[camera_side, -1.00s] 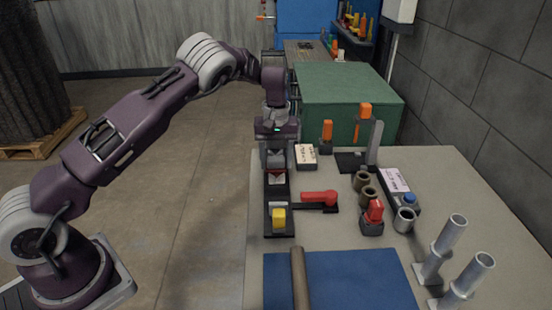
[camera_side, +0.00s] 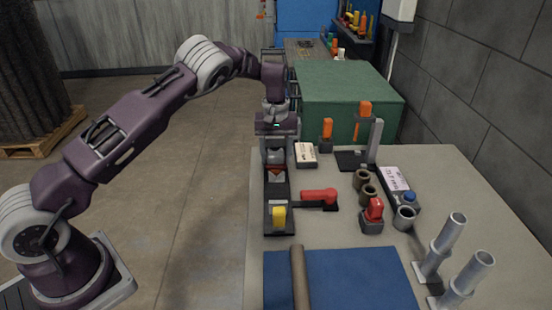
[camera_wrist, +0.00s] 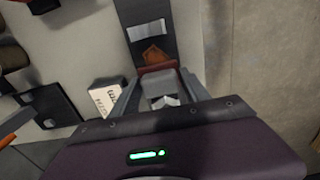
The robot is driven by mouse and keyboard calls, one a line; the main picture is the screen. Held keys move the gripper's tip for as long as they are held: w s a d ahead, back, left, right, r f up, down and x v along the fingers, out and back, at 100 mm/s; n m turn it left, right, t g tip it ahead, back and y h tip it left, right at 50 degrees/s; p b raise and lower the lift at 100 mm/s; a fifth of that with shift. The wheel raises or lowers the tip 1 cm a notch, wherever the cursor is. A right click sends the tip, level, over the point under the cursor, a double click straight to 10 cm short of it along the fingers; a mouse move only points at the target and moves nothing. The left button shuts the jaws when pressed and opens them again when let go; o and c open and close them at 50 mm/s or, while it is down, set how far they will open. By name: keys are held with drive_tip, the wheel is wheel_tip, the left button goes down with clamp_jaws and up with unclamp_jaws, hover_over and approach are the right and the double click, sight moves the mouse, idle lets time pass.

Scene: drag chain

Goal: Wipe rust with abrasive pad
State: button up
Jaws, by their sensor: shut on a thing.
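My gripper (camera_side: 277,157) is over the far end of a narrow dark fixture (camera_side: 268,223) on the table. It is shut on a grey block with a dark red underside, which looks like the abrasive pad; the block shows between the fingers in the wrist view (camera_wrist: 160,88). The red face (camera_wrist: 158,68) sits low, right beside an orange-brown rust patch (camera_wrist: 153,55) on the dark strip. Whether the pad touches the surface I cannot tell. A yellow part (camera_side: 279,215) stands at the fixture's near end. The fingers and block hide part of the strip.
A red handle (camera_side: 318,194) lies right of the fixture. A small labelled box (camera_side: 306,152) stands close to my gripper's right. A blue mat (camera_side: 350,280) with a rod lies in front.

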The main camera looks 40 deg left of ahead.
sight(276, 172)
drive_tip(key=shift+a, duration=0.15)
drive_tip(key=shift+s+d, duration=1.15)
drive_tip(key=shift+d, duration=0.05)
drive_tip(key=shift+w+a+f, duration=0.1)
drive_tip(key=shift+w+a, duration=1.1)
drive_tip(key=shift+a, duration=0.05)
drive_tip(key=shift+s+d, duration=1.25)
